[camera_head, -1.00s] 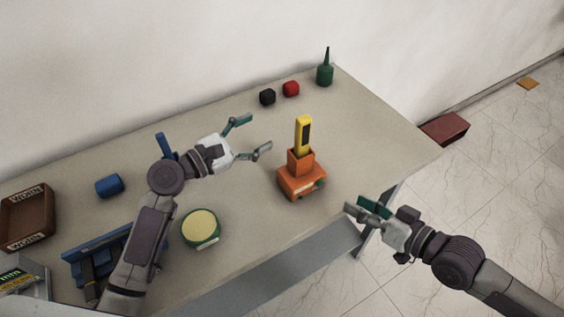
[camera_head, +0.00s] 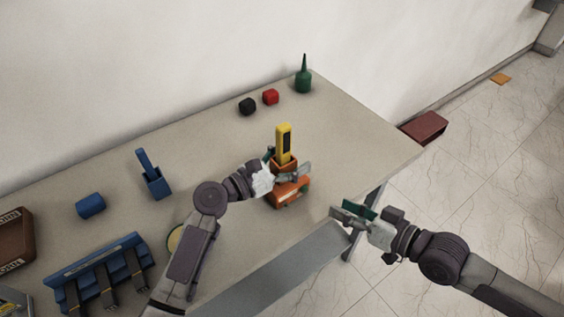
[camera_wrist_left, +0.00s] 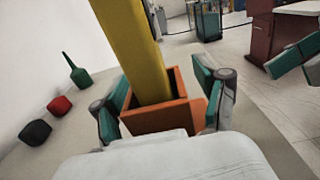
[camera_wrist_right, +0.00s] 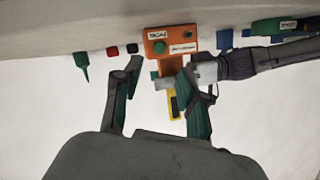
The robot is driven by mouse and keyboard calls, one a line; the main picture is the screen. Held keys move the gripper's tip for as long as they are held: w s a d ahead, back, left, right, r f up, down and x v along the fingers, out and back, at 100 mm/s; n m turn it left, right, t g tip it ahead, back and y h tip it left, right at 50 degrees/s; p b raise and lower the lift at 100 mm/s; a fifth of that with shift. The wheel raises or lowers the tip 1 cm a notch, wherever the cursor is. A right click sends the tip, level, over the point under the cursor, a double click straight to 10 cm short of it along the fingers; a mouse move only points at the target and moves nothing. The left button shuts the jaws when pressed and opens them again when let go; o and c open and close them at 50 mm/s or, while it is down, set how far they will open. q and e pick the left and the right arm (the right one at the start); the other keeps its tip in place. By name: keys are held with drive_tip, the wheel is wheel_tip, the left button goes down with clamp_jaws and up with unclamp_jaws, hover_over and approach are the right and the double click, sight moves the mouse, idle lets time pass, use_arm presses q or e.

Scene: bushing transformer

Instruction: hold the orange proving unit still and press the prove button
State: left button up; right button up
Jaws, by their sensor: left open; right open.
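The orange proving unit (camera_head: 288,194) stands on the table with a yellow tester (camera_head: 284,142) upright in its socket. My left gripper (camera_head: 288,162) is open, one finger on each side of the socket, which also shows between the fingers in the left wrist view (camera_wrist_left: 155,118). I cannot tell whether the fingers touch it. In the right wrist view, upside down, the unit's front face (camera_wrist_right: 180,36) shows labels and a round green button (camera_wrist_right: 159,47). My right gripper (camera_head: 346,210) is open and empty, off the table's front right edge, apart from the unit.
A black block (camera_head: 247,106), a red block (camera_head: 270,97) and a green bottle (camera_head: 303,79) stand behind the unit. A blue holder (camera_head: 157,183), blue cylinder (camera_head: 90,205), blue rack (camera_head: 98,272) and brown tray (camera_head: 14,238) are at left. Table right of the unit is clear.

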use_arm(q)
clamp_jaws()
use_arm(e)
drive_tip(key=shift+c, duration=0.2)
clamp_jaws()
idle(0.4)
idle(0.9)
